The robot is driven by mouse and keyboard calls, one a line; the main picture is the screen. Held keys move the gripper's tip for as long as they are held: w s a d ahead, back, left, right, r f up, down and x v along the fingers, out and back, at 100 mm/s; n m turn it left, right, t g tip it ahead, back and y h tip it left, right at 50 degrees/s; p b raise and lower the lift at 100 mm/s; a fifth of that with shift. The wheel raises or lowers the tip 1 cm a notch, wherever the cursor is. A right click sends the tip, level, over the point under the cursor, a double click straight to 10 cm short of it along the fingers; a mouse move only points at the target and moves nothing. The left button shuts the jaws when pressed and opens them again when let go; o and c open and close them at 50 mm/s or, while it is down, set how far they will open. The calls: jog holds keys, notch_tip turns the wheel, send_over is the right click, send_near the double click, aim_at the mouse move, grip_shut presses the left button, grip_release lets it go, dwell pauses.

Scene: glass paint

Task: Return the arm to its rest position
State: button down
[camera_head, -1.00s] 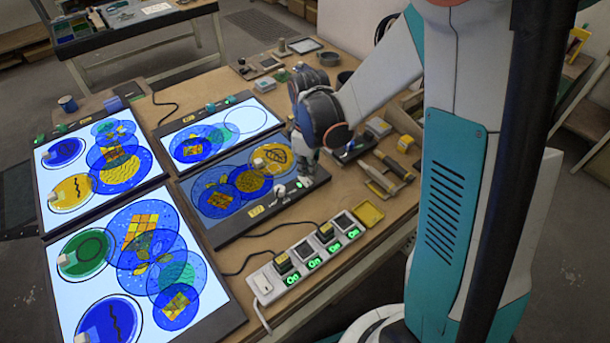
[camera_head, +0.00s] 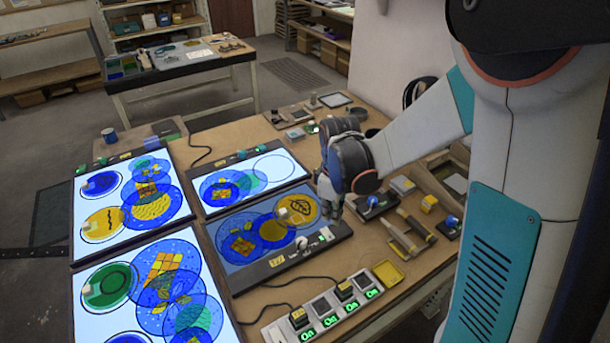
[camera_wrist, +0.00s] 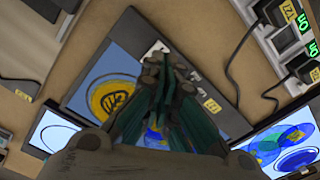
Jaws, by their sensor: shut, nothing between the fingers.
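My gripper (camera_head: 332,208) hangs over the right end of the dim light panel (camera_head: 240,262), close to its white knob (camera_head: 326,234). In the wrist view the fingers of my gripper (camera_wrist: 165,68) are together, with nothing between them. They hide part of the dim panel (camera_wrist: 212,84) below, and its yellow disc (camera_wrist: 112,100) shows to their left. My arm reaches in from the right and is bent at the wrist. Whether the fingertips touch the panel I cannot tell, but they appear above it.
Lit panels with overlapping blue, green and yellow discs lie left (camera_head: 84,236) and behind (camera_head: 282,180). A power strip (camera_head: 322,314) with green "On" labels is in front. Tools (camera_head: 405,240) and small blocks lie right of my gripper. Another table (camera_head: 180,66) stands behind.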

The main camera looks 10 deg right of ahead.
jog(key=s+r+m+t+b, duration=0.3)
jog(key=s+r+m+t, duration=0.4)
jog(key=s+r, duration=0.6)
jog(key=shift+s+r+m, duration=0.4)
jog(key=shift+s+m, duration=0.6)
jog(key=shift+m, duration=0.3)
dwell(1.0)
